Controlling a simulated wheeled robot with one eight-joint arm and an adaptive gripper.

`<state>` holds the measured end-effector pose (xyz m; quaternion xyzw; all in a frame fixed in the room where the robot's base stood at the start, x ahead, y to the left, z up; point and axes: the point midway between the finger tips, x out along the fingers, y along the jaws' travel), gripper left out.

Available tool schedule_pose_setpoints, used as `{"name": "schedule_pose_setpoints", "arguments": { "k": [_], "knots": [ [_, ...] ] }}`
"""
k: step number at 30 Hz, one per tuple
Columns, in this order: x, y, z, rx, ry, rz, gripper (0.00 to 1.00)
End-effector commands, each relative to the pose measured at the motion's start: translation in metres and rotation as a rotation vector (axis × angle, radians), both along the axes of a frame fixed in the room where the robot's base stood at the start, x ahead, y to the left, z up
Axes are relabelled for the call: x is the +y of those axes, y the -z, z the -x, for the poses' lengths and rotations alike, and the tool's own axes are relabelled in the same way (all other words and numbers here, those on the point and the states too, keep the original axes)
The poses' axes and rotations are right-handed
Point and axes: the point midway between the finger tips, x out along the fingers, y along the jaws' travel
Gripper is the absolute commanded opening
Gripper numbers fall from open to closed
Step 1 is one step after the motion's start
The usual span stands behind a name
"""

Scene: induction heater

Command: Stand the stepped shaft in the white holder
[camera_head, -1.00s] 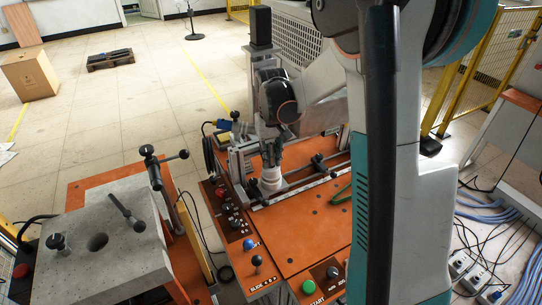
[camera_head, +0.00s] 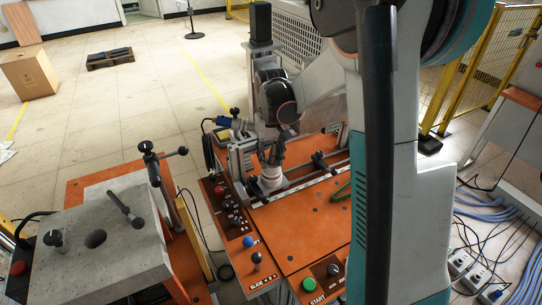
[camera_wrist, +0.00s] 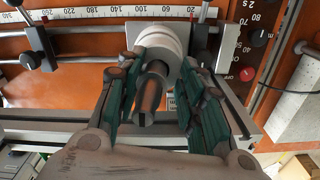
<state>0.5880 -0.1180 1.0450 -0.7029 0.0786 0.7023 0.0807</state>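The stepped shaft (camera_wrist: 152,88), grey and reddish-brown, stands between my fingers in the wrist view. Its far end meets the white holder (camera_wrist: 172,37), and it appears to stand in it. The exact seating depth is hidden. The white round holder (camera_head: 270,184) also shows in the head view, on the orange bench beside the scale rail. My gripper (camera_wrist: 163,68) is open around the shaft, with gaps between its teal-padded fingers and the shaft on both sides. In the head view my gripper (camera_head: 273,160) is just above the holder, and the shaft cannot be made out there.
A white scale rail (camera_wrist: 90,14) with black clamps runs beside the holder. A control panel with knobs (camera_head: 228,207) lies left of the holder. A grey block (camera_head: 95,250) with a hole and clamp handles stands at the left. The orange bench front (camera_head: 290,228) is mostly clear.

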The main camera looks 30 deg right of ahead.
Motion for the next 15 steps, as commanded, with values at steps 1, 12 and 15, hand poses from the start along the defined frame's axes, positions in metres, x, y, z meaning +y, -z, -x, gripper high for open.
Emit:
{"name": "schedule_pose_setpoints", "arguments": {
  "k": [1, 12, 15],
  "knots": [
    [-0.001, 0.0, 0.0, 0.0, 0.001, 0.002, 0.42],
    [-0.001, -0.005, 0.0, 0.001, 0.001, 0.003, 0.42],
    [-0.001, -0.017, 0.0, 0.0, 0.001, 0.002, 0.42]
  ]
}}
